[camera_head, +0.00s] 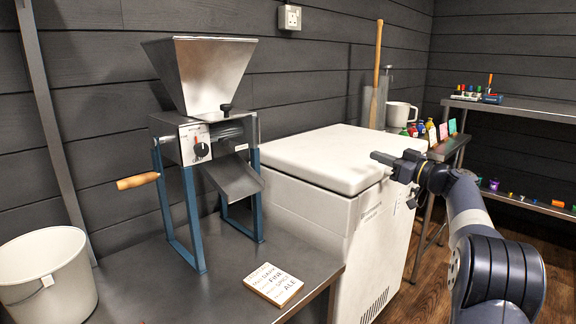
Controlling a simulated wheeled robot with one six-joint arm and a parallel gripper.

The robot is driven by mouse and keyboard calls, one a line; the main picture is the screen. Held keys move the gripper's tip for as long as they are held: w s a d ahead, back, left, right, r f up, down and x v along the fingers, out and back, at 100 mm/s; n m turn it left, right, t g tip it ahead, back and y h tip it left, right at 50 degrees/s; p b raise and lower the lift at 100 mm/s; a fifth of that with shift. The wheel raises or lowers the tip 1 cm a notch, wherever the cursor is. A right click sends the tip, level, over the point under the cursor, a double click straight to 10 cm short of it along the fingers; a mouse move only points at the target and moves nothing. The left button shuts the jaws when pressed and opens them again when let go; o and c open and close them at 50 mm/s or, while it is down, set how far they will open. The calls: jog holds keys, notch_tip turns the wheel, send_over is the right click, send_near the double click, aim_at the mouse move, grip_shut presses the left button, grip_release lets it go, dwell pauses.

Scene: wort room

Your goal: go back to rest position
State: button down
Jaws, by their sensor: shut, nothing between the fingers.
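My gripper (384,160) is at the end of my arm, which reaches in from the lower right. It is in front of the right side of a white chest freezer (325,153), near the lid's edge. The fingers point left and look closed, with nothing seen between them. I cannot tell how far the fingers are from the lid.
A grain mill (204,145) with a wooden crank handle stands on a metal table (150,272). A white bucket (44,275) and a small lettered card (273,284) are there too. A shelf unit (524,108) with small items stands at right. Wooden floor shows beside the freezer.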

notch_tip(320, 180, down, 2)
jog(key=shift+d+f, duration=0.1)
jog(key=shift+f, duration=0.1)
